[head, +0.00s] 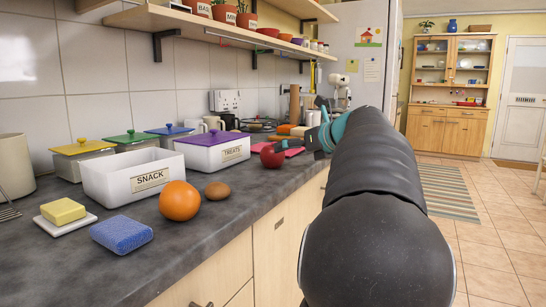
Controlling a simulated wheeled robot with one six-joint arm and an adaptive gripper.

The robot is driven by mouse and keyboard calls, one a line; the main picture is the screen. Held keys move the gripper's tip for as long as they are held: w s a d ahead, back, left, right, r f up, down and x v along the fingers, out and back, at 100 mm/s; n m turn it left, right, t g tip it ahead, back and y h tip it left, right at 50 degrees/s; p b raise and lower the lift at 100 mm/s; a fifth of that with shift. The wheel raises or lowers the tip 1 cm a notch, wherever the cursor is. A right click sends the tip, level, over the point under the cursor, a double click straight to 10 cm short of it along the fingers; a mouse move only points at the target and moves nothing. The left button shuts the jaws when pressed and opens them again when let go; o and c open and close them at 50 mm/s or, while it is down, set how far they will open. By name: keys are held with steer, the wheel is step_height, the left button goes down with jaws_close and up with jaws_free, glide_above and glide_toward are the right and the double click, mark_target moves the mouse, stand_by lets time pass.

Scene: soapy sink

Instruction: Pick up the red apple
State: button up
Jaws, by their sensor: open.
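The red apple (271,156) sits on the dark counter (221,222), to the right of the white TREATS box and beyond the orange. My black arm reaches away over the counter's front edge. My gripper (298,136) is at its far end, with teal parts, close to the apple's right and slightly beyond it. It is open and nothing shows between its fingers. The arm hides part of the gripper. Whether the fingers touch the apple I cannot tell.
The TREATS box (213,151) with a purple lid is left of the apple. A blue sponge (121,234) and yellow soap (63,211) lie at front left. A shelf (185,22) hangs above.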

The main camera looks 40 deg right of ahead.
mark_target(272, 154)
steer(key=x, duration=0.4)
steer(key=shift+w+a, duration=0.15)
steer(key=shift+a, duration=0.1)
steer(key=shift+x, duration=2.6)
steer(key=shift+d, duration=0.2)
steer(key=shift+c, duration=0.2)
steer(key=c, duration=1.3)
steer(key=shift+r, duration=0.15)
